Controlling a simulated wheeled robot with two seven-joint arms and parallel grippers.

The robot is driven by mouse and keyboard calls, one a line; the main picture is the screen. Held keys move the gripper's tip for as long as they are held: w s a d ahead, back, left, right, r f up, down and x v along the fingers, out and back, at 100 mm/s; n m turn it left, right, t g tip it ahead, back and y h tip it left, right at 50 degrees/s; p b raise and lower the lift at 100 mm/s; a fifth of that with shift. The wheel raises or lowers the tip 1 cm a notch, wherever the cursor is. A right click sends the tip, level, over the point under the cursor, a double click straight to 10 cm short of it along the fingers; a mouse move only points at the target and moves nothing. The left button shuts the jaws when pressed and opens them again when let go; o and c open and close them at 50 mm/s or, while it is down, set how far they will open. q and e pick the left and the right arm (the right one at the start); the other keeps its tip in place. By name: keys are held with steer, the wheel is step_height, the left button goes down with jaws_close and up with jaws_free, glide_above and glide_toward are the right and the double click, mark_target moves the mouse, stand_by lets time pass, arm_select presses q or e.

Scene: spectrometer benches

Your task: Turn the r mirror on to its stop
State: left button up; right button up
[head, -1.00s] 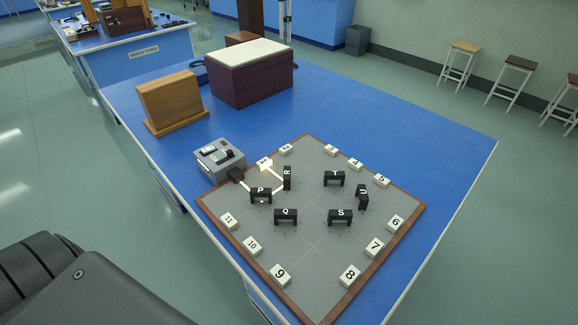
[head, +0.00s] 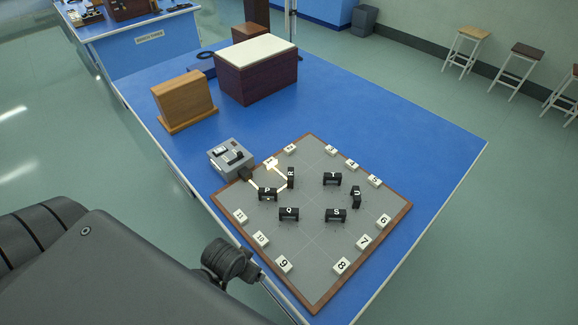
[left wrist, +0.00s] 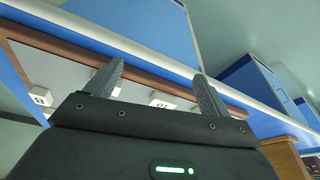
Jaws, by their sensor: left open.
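The r mirror (head: 291,178) is a small black block marked R on the grey board (head: 315,240) with a brown rim, in the head view. It stands near the board's back left side, beside the black P mirror (head: 267,194). A pale beam runs from the grey box (head: 231,158) to P, on to R, and then to a bright numbered tag (head: 271,163). My right gripper is not in view.
Black mirrors Q (head: 289,214), T (head: 332,179), U (head: 356,197) and S (head: 336,215) stand on the board. Numbered white tags line its rim. A wooden stand (head: 184,101) and a maroon box (head: 256,75) stand behind. The bench right of the board is clear.

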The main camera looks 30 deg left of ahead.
arm_select(q)
steer(key=w+a+r+n, duration=0.1)
steer(key=w+a+n, duration=0.2)
steer(key=w, duration=0.3)
steer(key=w+a+r+n+g, duration=0.1)
steer(key=w+a+n, duration=0.3)
steer(key=w, duration=0.3)
steer(key=w+a+r+n+p, duration=0.1)
steer(key=w+a+n, duration=0.2)
steer(key=w+n, duration=0.3)
steer(key=shift+w+a+r, duration=0.25)
steer(key=shift+r, duration=0.1)
steer(key=w+r+n+h, duration=0.2)
steer(key=w+n, duration=0.3)
steer(key=w, duration=0.2)
steer(key=n+h, duration=0.2)
steer(key=n, duration=0.4)
glide_toward(290, 173)
steer(key=b+x, duration=0.2)
steer(key=x, duration=0.6)
steer(key=shift+d+f, duration=0.15)
steer(key=shift+f, duration=0.15)
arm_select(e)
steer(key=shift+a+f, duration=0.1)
arm_select(q)
steer(key=c, duration=1)
